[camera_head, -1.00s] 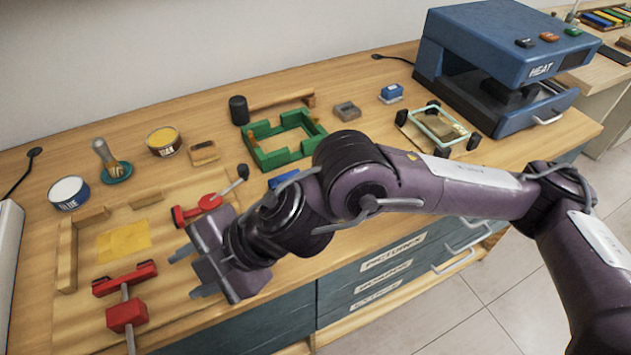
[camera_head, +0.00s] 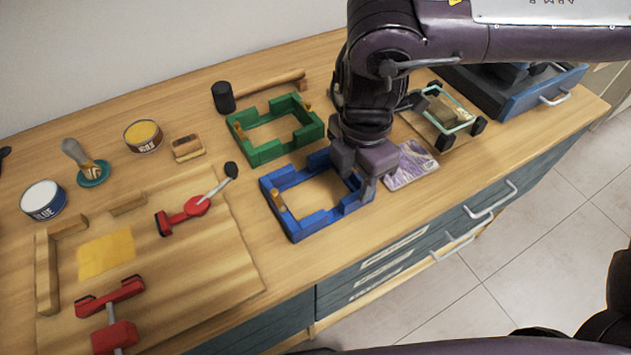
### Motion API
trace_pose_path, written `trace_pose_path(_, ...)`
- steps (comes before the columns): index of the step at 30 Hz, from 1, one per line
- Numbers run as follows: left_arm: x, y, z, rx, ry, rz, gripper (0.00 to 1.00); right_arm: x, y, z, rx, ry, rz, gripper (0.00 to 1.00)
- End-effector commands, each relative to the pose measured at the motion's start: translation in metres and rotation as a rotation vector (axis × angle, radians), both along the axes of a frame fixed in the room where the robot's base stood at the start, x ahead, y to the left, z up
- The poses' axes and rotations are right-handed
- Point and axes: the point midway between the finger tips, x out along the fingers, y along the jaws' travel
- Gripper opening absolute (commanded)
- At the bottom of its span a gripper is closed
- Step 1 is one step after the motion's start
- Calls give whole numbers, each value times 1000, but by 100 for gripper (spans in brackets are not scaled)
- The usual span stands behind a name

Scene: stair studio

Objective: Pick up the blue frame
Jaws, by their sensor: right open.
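The blue frame (camera_head: 315,222) lies flat on the bench near its front edge, just in front of the green frame. My right gripper (camera_head: 366,192) points down at the frame's right side, with its fingers at that blue bar. It is open, and its fingers and palm hide part of the frame's right side. I cannot tell whether the fingers touch the bar. My left gripper is not in view.
The green frame (camera_head: 262,150) lies close behind, with a black-headed mallet (camera_head: 224,97) beyond it. A patterned card (camera_head: 410,168) lies right of the gripper. A wooden board (camera_head: 215,265) with red clamps (camera_head: 113,292) is at left. Paint cans (camera_head: 43,199) stand behind it.

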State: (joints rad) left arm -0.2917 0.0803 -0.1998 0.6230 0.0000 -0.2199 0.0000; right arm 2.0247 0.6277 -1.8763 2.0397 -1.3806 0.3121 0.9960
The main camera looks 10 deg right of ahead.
Motion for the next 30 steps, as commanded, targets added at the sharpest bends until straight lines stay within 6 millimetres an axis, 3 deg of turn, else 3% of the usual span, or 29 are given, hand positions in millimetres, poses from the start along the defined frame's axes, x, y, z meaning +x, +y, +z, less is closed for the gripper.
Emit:
trace_pose_path(9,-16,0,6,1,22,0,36,-2,5,-44,0,1,3,41)
trace_pose_path(19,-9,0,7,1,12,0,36,-2,5,-52,2,-1,3,41)
trace_pose_path(28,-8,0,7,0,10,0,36,-2,5,-52,2,-1,2,3)
trace_pose_path(30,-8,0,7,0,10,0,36,-2,5,-52,2,-1,2,0)
